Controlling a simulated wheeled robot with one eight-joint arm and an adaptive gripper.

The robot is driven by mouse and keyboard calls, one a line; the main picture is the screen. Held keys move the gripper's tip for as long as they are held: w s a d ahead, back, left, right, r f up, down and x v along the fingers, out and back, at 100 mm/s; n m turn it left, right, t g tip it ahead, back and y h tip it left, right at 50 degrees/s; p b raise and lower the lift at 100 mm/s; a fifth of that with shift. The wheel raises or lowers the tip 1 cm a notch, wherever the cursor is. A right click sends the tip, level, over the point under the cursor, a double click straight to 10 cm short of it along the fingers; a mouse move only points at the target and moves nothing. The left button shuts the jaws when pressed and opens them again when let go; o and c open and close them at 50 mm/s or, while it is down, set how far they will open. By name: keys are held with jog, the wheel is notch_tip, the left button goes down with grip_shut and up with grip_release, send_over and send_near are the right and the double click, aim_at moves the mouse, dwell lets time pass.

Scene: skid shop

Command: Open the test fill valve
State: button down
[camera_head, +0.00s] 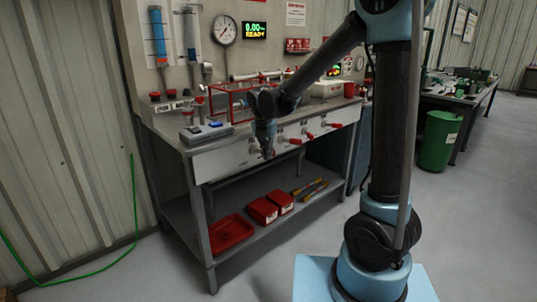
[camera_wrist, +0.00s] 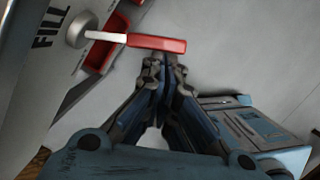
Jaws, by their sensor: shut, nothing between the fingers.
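In the wrist view the fill valve is on the panel marked "FILL" (camera_wrist: 46,28). Its round grey hub (camera_wrist: 78,32) carries a pale stem that leads to a red lever handle (camera_wrist: 158,43). My gripper (camera_wrist: 163,62) is shut and empty, with its fingertips close to the red handle. I cannot tell whether they touch it. In the head view my gripper (camera_head: 267,152) is in front of the bench's white front panel (camera_head: 220,160), at the left end of a row of red-handled valves (camera_head: 295,141). It partly hides the fill valve there.
The workbench (camera_head: 195,142) holds a grey-blue device (camera_head: 205,132) and a red frame. A pressure gauge (camera_head: 225,30) and a green display (camera_head: 254,30) hang behind. Red boxes (camera_head: 263,210) and a red tray (camera_head: 230,232) lie on the lower shelf. The floor in front is clear.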

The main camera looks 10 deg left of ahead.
jog(key=v, duration=0.9)
jog(key=shift+r, duration=0.45)
jog(key=shift+s, duration=0.15)
jog(key=s+d+f+m, duration=0.1)
jog(key=s+d+m, duration=0.4)
jog(key=d+m, duration=0.45)
jog(key=s+d+f+m, duration=0.1)
jog(key=s+d+m, duration=0.4)
jog(key=d, duration=0.8)
jog(key=s+d+f+m, duration=1.1)
jog(key=s+m, duration=0.3)
jog(key=m, duration=0.4)
jog(key=shift+s+d+y, duration=0.3)
jog(key=shift+s+y, duration=0.1)
